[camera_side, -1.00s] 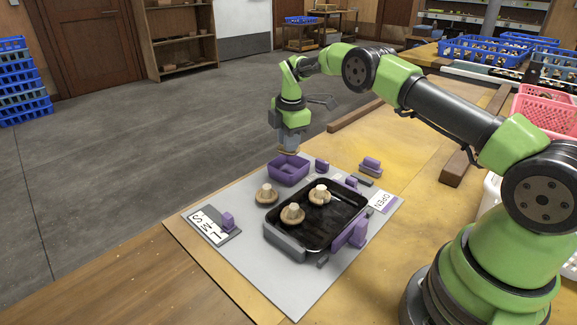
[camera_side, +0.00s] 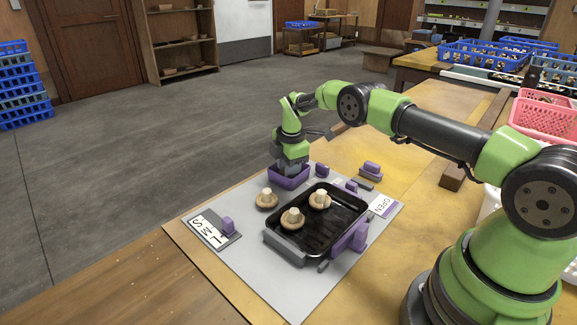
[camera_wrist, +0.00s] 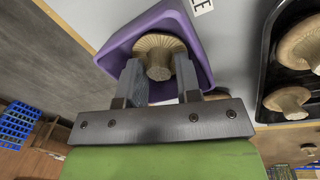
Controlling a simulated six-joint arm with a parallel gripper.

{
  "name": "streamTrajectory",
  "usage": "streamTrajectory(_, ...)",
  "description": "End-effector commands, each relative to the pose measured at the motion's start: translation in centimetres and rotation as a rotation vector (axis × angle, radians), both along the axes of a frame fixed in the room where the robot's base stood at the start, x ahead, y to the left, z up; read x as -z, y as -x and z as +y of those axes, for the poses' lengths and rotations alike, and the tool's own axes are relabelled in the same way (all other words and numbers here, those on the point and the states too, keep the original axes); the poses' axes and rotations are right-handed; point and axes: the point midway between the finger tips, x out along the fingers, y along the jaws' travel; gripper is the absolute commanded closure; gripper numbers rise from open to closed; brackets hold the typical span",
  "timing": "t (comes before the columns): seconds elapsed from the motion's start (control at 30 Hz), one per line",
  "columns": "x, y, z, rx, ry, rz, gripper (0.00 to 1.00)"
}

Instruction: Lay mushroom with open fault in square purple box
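The square purple box (camera_side: 289,183) stands on the grey mat, just behind the black tray. My gripper (camera_side: 291,167) points down into it, fingertips hidden by the walls in the side view. In the wrist view, the fingers of my gripper (camera_wrist: 161,80) flank the stem of a pale brown mushroom (camera_wrist: 157,44), gills and stem facing the camera. They appear closed on the stem. The mushroom is within the outline of the purple box (camera_wrist: 196,45); whether it touches the floor I cannot tell.
The black tray (camera_side: 330,230) holds two mushrooms, one (camera_side: 292,218) nearer and one (camera_side: 320,199) farther. Another mushroom (camera_side: 266,199) lies on the mat left of it. A card reading OPEN (camera_side: 383,206) is at right. Purple blocks (camera_side: 351,236) edge the tray.

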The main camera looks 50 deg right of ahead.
Motion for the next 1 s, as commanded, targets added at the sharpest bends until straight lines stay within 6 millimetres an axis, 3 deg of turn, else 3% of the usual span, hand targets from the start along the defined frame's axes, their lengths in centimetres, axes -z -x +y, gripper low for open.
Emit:
streamTrajectory(0.23, -0.2, 0.0, 0.0, 0.0, 0.0, -0.001, 0.69)
streamTrajectory(0.37, -1.3, 0.0, 0.0, 0.0, 0.001, -0.002, 0.69)
streamTrajectory(0.8, -9.9, 1.0, 0.3, -0.001, 0.0, -0.004, 0.69)
streamTrajectory(1.0, -12.0, 1.2, 0.4, -0.002, 0.001, -0.002, 0.69)
